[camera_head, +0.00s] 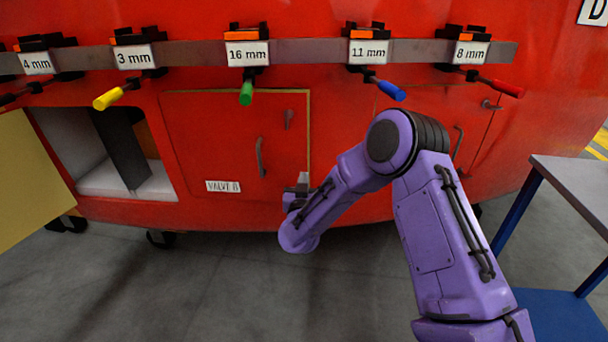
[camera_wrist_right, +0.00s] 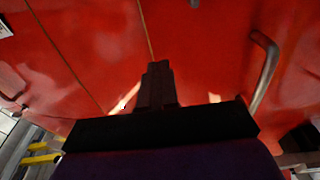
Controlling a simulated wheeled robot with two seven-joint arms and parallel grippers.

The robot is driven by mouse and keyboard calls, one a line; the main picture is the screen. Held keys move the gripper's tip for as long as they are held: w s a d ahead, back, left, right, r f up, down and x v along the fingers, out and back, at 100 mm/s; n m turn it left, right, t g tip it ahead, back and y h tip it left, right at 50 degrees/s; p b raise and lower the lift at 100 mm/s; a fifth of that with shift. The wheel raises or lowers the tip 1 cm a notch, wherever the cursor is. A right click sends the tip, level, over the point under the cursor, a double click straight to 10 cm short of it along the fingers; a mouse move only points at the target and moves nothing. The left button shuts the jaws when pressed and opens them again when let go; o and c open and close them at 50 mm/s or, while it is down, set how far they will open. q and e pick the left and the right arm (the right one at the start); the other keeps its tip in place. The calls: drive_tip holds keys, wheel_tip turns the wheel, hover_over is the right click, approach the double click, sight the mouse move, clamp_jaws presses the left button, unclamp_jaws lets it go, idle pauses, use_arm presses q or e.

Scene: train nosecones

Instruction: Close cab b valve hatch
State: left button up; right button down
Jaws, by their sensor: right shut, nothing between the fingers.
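The valve hatch (camera_head: 215,140) is a red panel labelled VALVE B (camera_head: 223,186) in the red nosecone. It lies flush or nearly flush, with a thin yellowish line along its top and right edges; I cannot tell if it is fully shut. It has a curved grey handle (camera_head: 261,157), and a curved handle also shows at the right of the right wrist view (camera_wrist_right: 265,72). My right gripper (camera_head: 303,180) is shut and empty at the hatch's lower right edge. In the wrist view its fingers (camera_wrist_right: 157,82) point at red panel near a seam; contact is unclear. My left gripper is out of view.
A rail (camera_head: 310,50) above holds several size-labelled tools with coloured handles. At left, an open compartment (camera_head: 130,185) has a pale yellow door (camera_head: 35,185) swung out. Another red hatch (camera_head: 470,110) is partly behind my right arm. A grey-topped table (camera_head: 575,180) stands at right.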

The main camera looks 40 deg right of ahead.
drive_tip(key=shift+x, duration=1.35)
